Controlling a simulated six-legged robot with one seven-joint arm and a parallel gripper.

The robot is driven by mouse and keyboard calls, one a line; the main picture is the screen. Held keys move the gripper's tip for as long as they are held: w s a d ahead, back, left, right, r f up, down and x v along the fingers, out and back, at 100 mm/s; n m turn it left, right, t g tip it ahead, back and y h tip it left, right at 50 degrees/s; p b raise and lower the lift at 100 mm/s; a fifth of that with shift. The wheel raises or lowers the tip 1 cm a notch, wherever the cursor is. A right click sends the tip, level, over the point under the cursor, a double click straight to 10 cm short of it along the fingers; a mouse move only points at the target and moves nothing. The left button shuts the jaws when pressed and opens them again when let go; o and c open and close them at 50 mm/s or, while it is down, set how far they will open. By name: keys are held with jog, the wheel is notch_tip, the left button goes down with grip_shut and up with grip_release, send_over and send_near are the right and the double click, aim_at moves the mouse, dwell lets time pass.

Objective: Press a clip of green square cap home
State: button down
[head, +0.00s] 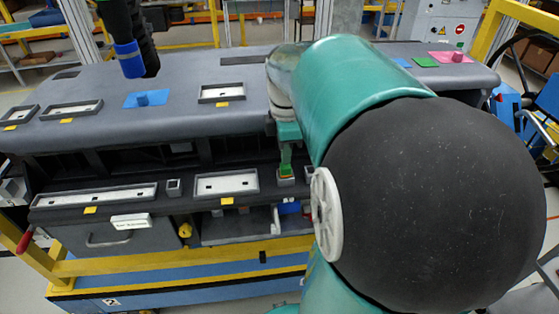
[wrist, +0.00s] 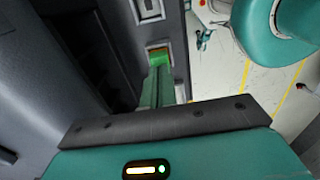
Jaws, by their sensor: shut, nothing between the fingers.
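The green square cap (head: 286,171) sits at a small grey square socket on the lower front ledge of the dashboard module (head: 215,125). In the wrist view the cap (wrist: 158,56) shows as a bright green patch with a thin orange strip beyond it. My gripper (head: 286,163) is shut and empty, and its fingertips point down onto the cap. In the wrist view my gripper (wrist: 157,72) reaches the cap's near side and hides part of it. I cannot tell whether the tips press on the cap or how deep it sits.
Grey framed panels (head: 240,183) and a small empty square socket (head: 173,187) lie along the same ledge. A blue plate (head: 146,99), a green plate (head: 425,62) and a pink plate (head: 450,57) lie on the upper surface. My arm hides the ledge's right part.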

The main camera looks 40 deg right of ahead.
jog(key=shift+f, duration=1.05)
dwell(0.5)
dwell(0.4)
notch_tip(320, 180, up, 8)
dwell(0.8)
